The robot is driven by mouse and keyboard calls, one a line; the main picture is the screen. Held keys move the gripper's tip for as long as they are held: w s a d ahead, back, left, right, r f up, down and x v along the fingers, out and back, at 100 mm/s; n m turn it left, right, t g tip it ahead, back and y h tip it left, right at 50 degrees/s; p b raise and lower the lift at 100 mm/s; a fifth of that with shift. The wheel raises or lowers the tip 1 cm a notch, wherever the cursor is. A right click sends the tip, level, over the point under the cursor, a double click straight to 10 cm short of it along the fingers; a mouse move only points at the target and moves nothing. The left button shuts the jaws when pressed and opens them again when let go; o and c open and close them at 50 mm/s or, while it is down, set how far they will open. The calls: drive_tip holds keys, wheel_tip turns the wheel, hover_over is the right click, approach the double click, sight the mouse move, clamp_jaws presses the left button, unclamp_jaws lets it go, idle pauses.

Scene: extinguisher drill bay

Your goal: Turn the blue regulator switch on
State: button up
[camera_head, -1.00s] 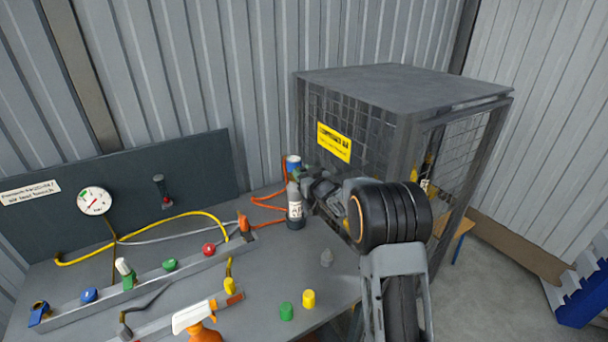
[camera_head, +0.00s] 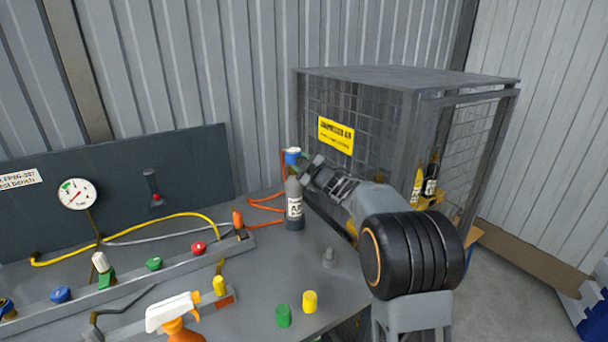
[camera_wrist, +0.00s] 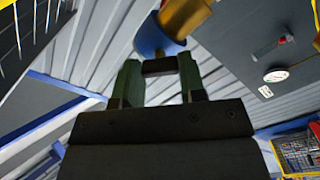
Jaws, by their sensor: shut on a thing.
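The blue regulator switch (camera_head: 293,155) is a small blue round part on top of a grey labelled bottle (camera_head: 295,205), which stands upright at the bench's right end. My gripper (camera_head: 308,165) reaches in from the right at the height of the blue part. In the wrist view its green fingers (camera_wrist: 159,62) stand on either side of the near edge of the blue part (camera_wrist: 148,36), and they are shut on it. A brass-coloured piece (camera_wrist: 185,14) adjoins the blue part. The switch's on or off marking cannot be made out.
A mesh cage (camera_head: 408,80) with a yellow sign stands close behind my arm. The bench (camera_head: 245,290) holds a spray bottle (camera_head: 172,312), a green cap (camera_head: 284,316), a yellow cap (camera_head: 310,301) and a rail of coloured knobs. An orange hose (camera_head: 262,206) runs beside the bottle.

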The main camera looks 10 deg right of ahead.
drive_tip(key=shift+f+n+b, duration=0.1)
drive_tip(key=shift+n+b, duration=2.6)
drive_tip(key=shift+n, duration=1.5)
drive_tip(key=o, duration=0.9)
drive_tip(key=shift+o, duration=0.2)
drive_tip(key=shift+s, duration=0.1)
drive_tip(key=b+v, duration=0.1)
drive_tip(key=v, duration=1.2)
drive_tip(key=shift+s, duration=0.25)
drive_tip(key=shift+d, duration=0.2)
